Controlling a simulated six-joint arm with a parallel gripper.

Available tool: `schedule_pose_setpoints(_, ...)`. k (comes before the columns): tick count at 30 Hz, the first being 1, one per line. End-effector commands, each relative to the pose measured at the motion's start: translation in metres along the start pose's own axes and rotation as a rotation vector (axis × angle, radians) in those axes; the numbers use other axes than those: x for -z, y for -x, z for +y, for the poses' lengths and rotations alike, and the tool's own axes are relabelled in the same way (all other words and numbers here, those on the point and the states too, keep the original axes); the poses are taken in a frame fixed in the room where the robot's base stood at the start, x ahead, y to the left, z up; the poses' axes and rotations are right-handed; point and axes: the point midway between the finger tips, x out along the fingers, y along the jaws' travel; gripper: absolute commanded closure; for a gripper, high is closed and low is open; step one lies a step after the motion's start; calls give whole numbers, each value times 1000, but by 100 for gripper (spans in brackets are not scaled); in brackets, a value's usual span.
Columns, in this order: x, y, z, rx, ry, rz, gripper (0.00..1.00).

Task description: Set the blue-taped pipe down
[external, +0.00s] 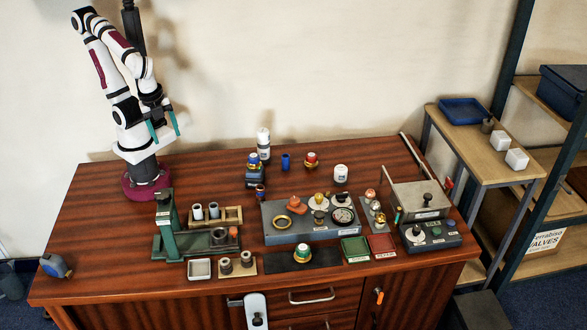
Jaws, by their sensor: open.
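My gripper (163,128) is high at the left, above the table's back left. Its two teal fingers are apart with nothing between them. A short upright blue cylinder (286,161) stands at the back middle of the table, well to the right of my gripper. A small dark piece with blue and a reddish top (260,192) stands nearer the front. I cannot tell which of these, if either, is the blue-taped pipe; they are too small to make out tape.
A green press (168,228) and a wooden rack (232,217) with grey cylinders stand at left front. A grey fixture block (270,235) fills the middle. A white bottle (263,138) stands at the back. The table's left part is mostly clear.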

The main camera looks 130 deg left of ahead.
Motion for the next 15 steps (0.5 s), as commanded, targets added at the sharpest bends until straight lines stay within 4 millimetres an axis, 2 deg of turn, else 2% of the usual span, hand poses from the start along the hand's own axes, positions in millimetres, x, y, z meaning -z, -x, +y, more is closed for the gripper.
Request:
schedule_pose_setpoints(8,1,0,-1,0,6,1,31)
schedule_pose_setpoints(10,1,-1,-6,13,-8,-25,31)
schedule_pose_setpoints(11,1,-2,-12,28,-26,-55,31)
schedule_pose_setpoints(13,2,-7,-38,96,-109,-182,31)
schedule_pose_setpoints(15,13,-16,-78,204,-251,-355,31)
